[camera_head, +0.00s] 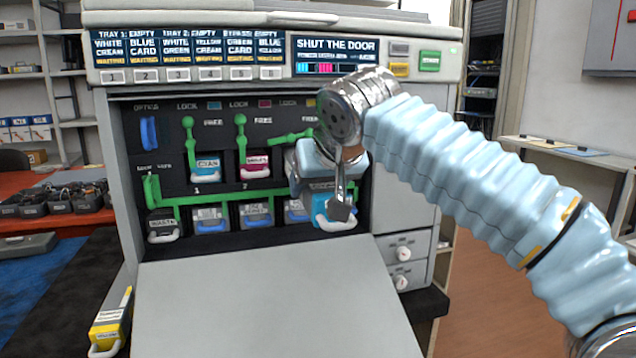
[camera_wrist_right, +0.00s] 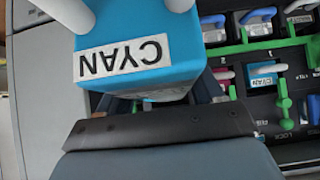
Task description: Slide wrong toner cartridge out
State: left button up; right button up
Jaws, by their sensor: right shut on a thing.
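In the head view my right gripper (camera_head: 341,207) is shut on a cyan cartridge (camera_head: 322,213) in front of the right side of the open printer (camera_head: 395,160). The held cartridge (camera_wrist_right: 140,55) fills the top left of the right wrist view, with an upside-down CYAN label and a white handle. Another cyan cartridge (camera_head: 206,170) sits in slot 1 and a magenta cartridge (camera_head: 254,164) in slot 2. My arm covers much of the third slot. My left gripper is not in view.
The lowered door (camera_head: 270,300) is bare. Two green levers (camera_head: 188,130) (camera_head: 240,130) stand upright; a third (camera_head: 290,138) lies nearly level. A green bar (camera_head: 225,197) crosses above the lower bins, including the waste bin (camera_head: 163,228). The display (camera_head: 335,55) reads SHUT THE DOOR.

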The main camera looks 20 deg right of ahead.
aim_at(331, 192)
grip_shut()
jog(key=shift+r, duration=0.1)
jog(key=shift+s, duration=0.1)
jog(key=shift+s, duration=0.15)
jog(key=shift+s+d+b, duration=0.15)
jog(key=shift+s+b, duration=0.95)
jog(key=shift+s, duration=1.7)
jog(key=s+b, duration=0.1)
jog(key=s, duration=0.5)
jog(key=shift+s+d+r, duration=0.1)
jog(key=shift+r, duration=0.05)
